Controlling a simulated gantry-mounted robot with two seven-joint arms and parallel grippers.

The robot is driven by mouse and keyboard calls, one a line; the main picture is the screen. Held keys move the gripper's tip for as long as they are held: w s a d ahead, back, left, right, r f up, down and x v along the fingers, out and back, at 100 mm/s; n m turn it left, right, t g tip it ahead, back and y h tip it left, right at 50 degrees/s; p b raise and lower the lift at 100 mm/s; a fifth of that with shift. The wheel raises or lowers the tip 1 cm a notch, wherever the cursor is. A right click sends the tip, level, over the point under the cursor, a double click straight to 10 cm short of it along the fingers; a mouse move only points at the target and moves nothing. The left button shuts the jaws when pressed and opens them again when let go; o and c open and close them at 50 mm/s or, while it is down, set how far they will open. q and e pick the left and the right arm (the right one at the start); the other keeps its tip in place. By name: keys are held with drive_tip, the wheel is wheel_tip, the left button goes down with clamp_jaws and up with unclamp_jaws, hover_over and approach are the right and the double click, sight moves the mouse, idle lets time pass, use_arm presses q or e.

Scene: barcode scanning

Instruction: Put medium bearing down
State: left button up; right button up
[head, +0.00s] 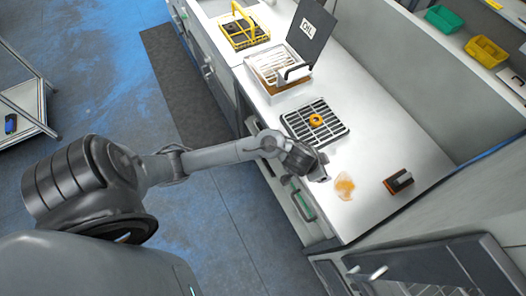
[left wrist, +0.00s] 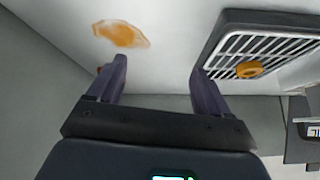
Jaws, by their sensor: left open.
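An orange ring, which looks like the bearing (head: 316,120), lies on a dark-framed slatted grate (head: 336,129) on the white counter. In the left wrist view the bearing (left wrist: 249,69) rests on the slats of the grate (left wrist: 222,27), right of my fingers. My left gripper (head: 319,172) is over the counter's front edge, nearer than the grate and apart from the bearing. In the left wrist view my left gripper (left wrist: 159,70) has its two fingers spread with nothing between them. My right gripper is not seen.
An orange-brown stain (head: 345,187) and a dark block with an orange face (head: 398,182) are on the counter (head: 385,125). An open box with a lid marked OIL (head: 312,28) and a yellow basket (head: 240,33) stand beyond the grate. Green (head: 443,18) and yellow (head: 485,51) bins sit on a shelf.

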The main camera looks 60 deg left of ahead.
use_arm(q)
drive_tip(key=s+a+r+g, duration=0.1)
drive_tip(key=s+r+g, duration=0.1)
drive_tip(key=s, duration=1.9)
drive_tip(key=shift+a+n+g, duration=0.15)
drive_tip(key=shift+n+g, duration=0.25)
drive_tip(key=shift+g, duration=0.2)
wheel_tip(320, 180, up, 17)
drive_tip(key=p, duration=1.7)
drive_tip(key=shift+c, duration=0.3)
